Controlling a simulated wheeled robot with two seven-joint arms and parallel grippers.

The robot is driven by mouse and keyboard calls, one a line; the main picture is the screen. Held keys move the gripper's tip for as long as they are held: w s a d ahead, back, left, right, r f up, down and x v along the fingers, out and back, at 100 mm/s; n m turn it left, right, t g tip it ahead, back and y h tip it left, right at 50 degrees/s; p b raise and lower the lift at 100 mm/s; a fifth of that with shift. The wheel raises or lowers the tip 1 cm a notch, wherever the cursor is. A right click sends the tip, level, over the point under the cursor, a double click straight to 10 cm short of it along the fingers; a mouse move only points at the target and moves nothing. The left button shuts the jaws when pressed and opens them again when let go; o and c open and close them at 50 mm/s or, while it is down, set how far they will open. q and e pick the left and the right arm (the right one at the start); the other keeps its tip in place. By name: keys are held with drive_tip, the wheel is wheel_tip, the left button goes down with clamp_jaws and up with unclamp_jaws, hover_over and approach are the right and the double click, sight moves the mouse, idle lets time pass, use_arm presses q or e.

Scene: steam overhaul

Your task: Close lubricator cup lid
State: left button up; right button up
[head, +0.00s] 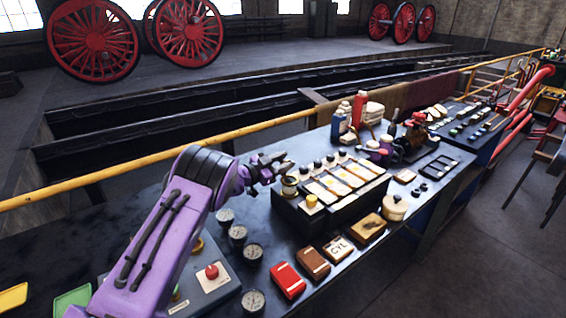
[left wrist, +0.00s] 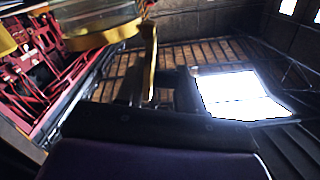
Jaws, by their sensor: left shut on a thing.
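The lubricator cup (head: 289,186) is a small round cup with a pale rim at the near left end of the black box on the bench. My left gripper (head: 280,166) is right above and beside it, shut, at the cup's lid; the fingertips are too small to show the grip clearly. In the left wrist view a glass and brass cup body (left wrist: 100,22) fills the top left. An upright brass strip (left wrist: 150,62) beside it looks like the lid edge-on. My right gripper does not show.
The black box (head: 345,215) carries a row of pale plates and dark knobs. Gauges (head: 253,254), a red box (head: 287,280) and a round cream pot (head: 394,207) stand around it. A yellow rail (head: 150,160) runs behind the bench.

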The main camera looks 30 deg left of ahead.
use_arm(q)
drive_tip(key=shift+f, duration=0.1)
drive_tip(key=m+b, duration=0.1)
drive_tip(key=b, duration=0.1)
drive_tip(key=d+m+b, duration=0.1)
drive_tip(key=m+b, duration=0.1)
drive_tip(key=d+m+b, duration=0.1)
drive_tip(key=m+b, duration=0.1)
drive_tip(key=b, duration=0.1)
drive_tip(key=shift+s+f, duration=0.35)
drive_tip(key=shift+s, duration=0.05)
drive_tip(key=shift+s+d+m+b, duration=0.1)
drive_tip(key=shift+d+m+b, duration=0.2)
drive_tip(key=shift+m+b, duration=0.6)
drive_tip(key=shift+r, duration=0.1)
idle(0.5)
idle(0.4)
drive_tip(key=o, duration=0.8)
